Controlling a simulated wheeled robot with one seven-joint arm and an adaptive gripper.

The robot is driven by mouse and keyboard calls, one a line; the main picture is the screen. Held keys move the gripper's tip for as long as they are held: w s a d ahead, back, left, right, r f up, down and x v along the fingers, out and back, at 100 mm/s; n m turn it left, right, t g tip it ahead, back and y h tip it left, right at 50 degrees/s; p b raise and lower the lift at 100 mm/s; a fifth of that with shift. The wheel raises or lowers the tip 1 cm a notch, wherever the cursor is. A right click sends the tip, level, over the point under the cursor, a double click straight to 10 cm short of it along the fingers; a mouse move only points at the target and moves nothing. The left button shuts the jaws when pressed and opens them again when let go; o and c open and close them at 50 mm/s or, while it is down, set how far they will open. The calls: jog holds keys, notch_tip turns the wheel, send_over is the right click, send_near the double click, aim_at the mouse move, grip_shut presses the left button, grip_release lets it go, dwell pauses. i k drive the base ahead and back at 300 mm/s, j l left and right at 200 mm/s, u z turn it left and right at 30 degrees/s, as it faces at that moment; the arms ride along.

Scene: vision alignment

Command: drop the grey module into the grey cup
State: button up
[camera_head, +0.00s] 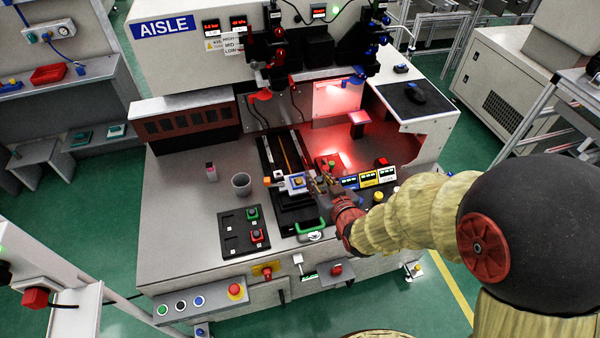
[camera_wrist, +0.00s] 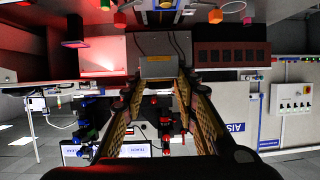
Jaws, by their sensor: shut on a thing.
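The grey cup (camera_head: 241,185) stands upright on the bench's left part, its mouth facing up. My gripper (camera_head: 314,182) is to the right of the cup, above the right side of the dark slide fixture. In the wrist view my gripper (camera_wrist: 159,78) has its two fingers closed in on a grey block, which I take for the grey module (camera_wrist: 159,69). In the head view the module is too small and too covered by the fingers to make out clearly. Gripper and cup are well apart.
A dark tray (camera_head: 229,243) with a green and a red module lies in front of the cup. A blue-and-white piece (camera_head: 296,183) sits on the slide fixture beside my gripper. A small pink-topped bottle (camera_head: 211,172) stands left of the cup. The bench's left front is clear.

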aim_at(242, 191)
jog(key=i+l+u, duration=0.3)
jog(key=i+l, duration=0.5)
